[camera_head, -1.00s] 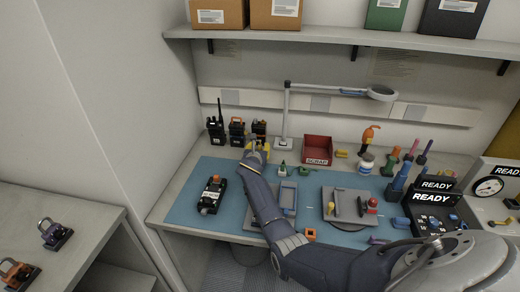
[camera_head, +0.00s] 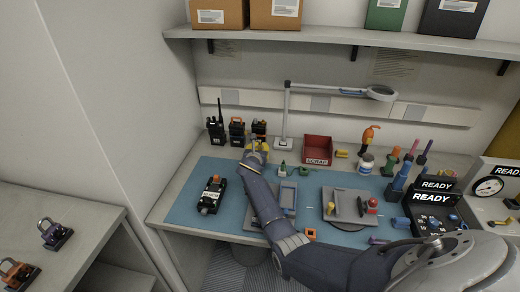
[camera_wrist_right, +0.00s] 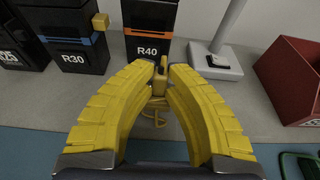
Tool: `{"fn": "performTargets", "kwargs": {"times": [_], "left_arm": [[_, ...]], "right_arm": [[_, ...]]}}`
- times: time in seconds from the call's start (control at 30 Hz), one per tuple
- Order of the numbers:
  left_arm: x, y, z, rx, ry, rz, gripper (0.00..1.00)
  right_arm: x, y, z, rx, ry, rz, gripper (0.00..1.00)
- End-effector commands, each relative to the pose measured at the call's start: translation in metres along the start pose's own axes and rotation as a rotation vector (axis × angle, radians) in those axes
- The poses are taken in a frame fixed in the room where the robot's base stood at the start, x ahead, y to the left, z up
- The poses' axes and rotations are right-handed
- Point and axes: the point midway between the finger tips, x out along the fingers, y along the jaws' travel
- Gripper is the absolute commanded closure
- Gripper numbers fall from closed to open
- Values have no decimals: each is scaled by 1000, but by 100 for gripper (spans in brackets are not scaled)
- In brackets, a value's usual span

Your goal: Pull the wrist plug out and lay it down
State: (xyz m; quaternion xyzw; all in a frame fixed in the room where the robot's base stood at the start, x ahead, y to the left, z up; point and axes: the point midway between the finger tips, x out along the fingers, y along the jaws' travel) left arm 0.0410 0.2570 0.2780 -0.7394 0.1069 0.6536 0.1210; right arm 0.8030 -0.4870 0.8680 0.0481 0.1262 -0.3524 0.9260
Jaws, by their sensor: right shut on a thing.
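My right gripper (camera_head: 257,151) reaches to the back of the blue-matted bench. In the right wrist view its curved yellow fingers (camera_wrist_right: 157,74) are shut on a small yellow plug (camera_wrist_right: 159,88). The plug is upright between the fingertips, just in front of the black unit marked R40 (camera_wrist_right: 147,46). Thin yellow loops show below the plug. The fingers hide much of it, and I cannot tell whether it is seated in a socket. My left gripper is not in view.
Black radio units (camera_head: 237,131) stand left of the gripper, with a lamp (camera_head: 284,143) and a red SCRAP bin (camera_head: 317,149) to the right. A black device (camera_head: 212,194) lies on the mat (camera_head: 185,207). The mat's left part has free room.

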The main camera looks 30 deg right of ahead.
Motion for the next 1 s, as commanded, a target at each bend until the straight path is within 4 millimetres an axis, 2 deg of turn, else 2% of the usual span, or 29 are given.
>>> {"fn": "performTargets", "kwargs": {"times": [1.0], "left_arm": [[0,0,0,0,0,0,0]], "right_arm": [[-1,0,6,0,-1,0,100]]}}
